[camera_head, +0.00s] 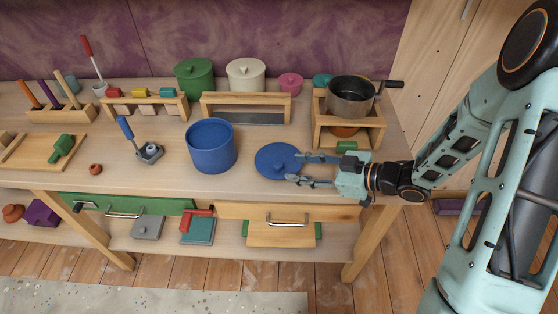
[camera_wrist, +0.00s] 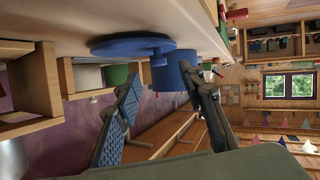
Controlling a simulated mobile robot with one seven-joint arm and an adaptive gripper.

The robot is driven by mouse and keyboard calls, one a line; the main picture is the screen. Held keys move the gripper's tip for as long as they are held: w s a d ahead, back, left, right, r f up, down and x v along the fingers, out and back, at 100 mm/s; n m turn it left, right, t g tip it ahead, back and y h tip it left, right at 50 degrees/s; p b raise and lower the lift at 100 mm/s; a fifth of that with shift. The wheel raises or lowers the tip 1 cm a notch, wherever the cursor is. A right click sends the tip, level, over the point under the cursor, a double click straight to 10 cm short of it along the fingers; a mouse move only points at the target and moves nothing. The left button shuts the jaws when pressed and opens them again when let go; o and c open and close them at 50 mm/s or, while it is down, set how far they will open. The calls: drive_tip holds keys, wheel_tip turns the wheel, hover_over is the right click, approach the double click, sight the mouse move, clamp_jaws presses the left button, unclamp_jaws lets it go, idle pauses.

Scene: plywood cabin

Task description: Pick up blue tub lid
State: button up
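The blue tub lid (camera_head: 272,159) lies flat on the worktop, a round disc with a small knob on top. The open blue tub (camera_head: 212,152) stands upright just left of it. My gripper (camera_head: 293,168) is open at the lid's right side, its two fingertips pointing left over or beside the rim. I cannot tell whether they touch it. In the wrist view the lid (camera_wrist: 120,47) shows beyond the spread fingers (camera_wrist: 160,74), with its knob facing the gap and the tub (camera_wrist: 167,76) behind. Nothing is held.
A wooden stand (camera_head: 322,131) with a dark pot (camera_head: 350,97) is close behind my gripper. A wooden frame rack (camera_head: 245,106) is behind the lid. Lidded green (camera_head: 194,79) and cream (camera_head: 245,76) tubs stand at the back. The worktop in front of the lid is clear.

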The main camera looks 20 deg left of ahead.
sight(281, 165)
drive_tip(key=shift+x, duration=2.75)
drive_tip(key=shift+w, duration=0.15)
clamp_jaws()
